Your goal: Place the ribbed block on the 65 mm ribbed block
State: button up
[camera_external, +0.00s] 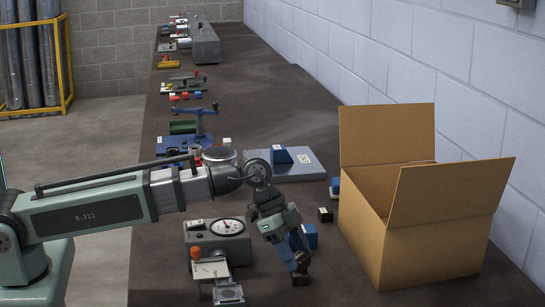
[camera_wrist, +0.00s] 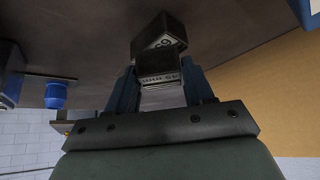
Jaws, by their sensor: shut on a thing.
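My gripper (camera_wrist: 158,80) is shut on a small dark block (camera_wrist: 160,70) with "mm" lettering on its face; the lettering looks upside down in the wrist view. Just beyond it in the wrist view is a larger dark block (camera_wrist: 158,30) marked 65, partly covered by the held block. I cannot tell whether the two touch. In the external view my gripper (camera_external: 298,260) points down at the near right of the bench, with a dark block (camera_external: 300,279) right below its fingertips. The held block is hard to make out there.
An open cardboard box (camera_external: 420,225) stands close to the right of my gripper. A grey gauge device (camera_external: 217,240) is to the left. A grey plate (camera_external: 300,167) with a blue block lies farther back.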

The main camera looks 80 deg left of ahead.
jog(key=shift+f, duration=0.1)
jog(key=o, duration=1.2)
jog(key=v, duration=1.2)
